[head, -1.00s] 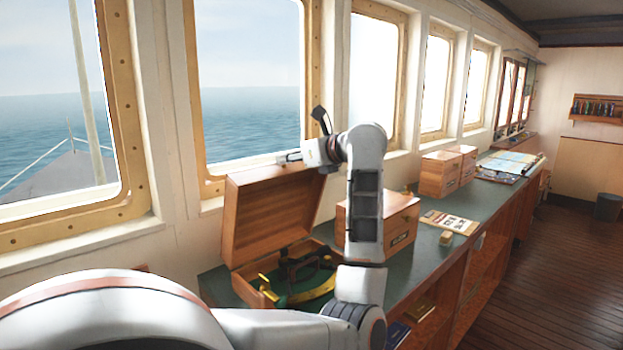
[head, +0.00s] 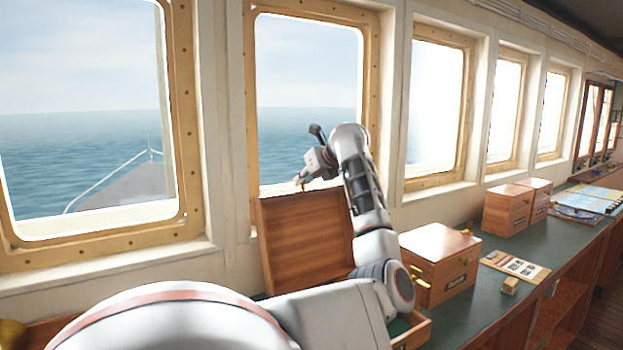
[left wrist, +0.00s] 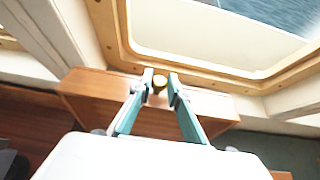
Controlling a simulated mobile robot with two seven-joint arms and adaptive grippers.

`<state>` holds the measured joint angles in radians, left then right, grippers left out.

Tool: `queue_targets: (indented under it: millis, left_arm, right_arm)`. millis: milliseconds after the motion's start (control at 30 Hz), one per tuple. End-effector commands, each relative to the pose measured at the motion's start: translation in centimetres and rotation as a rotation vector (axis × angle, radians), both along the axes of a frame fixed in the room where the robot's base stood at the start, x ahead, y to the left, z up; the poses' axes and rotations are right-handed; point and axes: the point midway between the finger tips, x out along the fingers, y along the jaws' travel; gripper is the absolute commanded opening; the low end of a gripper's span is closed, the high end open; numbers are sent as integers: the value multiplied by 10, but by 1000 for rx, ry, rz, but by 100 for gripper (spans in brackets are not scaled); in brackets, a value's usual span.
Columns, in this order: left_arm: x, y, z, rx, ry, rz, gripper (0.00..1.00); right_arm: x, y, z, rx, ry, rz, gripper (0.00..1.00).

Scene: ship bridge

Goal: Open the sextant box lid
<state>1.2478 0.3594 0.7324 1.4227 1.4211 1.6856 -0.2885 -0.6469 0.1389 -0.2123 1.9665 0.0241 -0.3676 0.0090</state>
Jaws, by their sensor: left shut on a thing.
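The sextant box lid (head: 300,240) stands raised in the head view, its wooden inner face toward me. My left gripper (head: 300,181) is at the lid's top edge, near the window sill. In the left wrist view, the two fingers (left wrist: 160,77) are shut on a small round brass knob (left wrist: 160,86) at the edge of the lid (left wrist: 85,87). The box base (head: 421,331) shows only at one corner, with a bit of green lining. My left arm hides most of the base, and the sextant is not visible. My right gripper is not in view.
A closed wooden box (head: 438,252) with a label stands on the green counter (head: 468,312), just right of my arm. A printed card (head: 515,266) and a small block (head: 510,285) lie beyond it. Two more boxes (head: 508,210) stand farther along. Windows line the wall behind.

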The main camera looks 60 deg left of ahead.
Motion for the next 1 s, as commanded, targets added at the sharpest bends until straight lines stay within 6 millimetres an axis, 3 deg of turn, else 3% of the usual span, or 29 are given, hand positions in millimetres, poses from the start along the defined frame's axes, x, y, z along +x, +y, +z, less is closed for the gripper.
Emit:
queue_targets:
  millis: [33,333,367,400,433,800,1000]
  left_arm:
    - [0,1,10,17,-1,-4,0]
    - [0,1,10,16,-2,-4,0]
    - [0,1,10,16,-3,-3,22]
    - [0,1,9,15,-3,-3,33]
    - [0,1,9,14,-3,-3,34]
    - [1,-2,6,8,-1,-3,34]
    - [4,-23,19,7,-4,-5,34]
  right_arm:
    - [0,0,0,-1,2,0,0]
    - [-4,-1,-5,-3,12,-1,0]
    - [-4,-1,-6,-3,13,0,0]
    - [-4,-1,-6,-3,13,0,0]
    - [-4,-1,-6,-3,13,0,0]
    - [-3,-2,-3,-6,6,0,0]
    - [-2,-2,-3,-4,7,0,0]
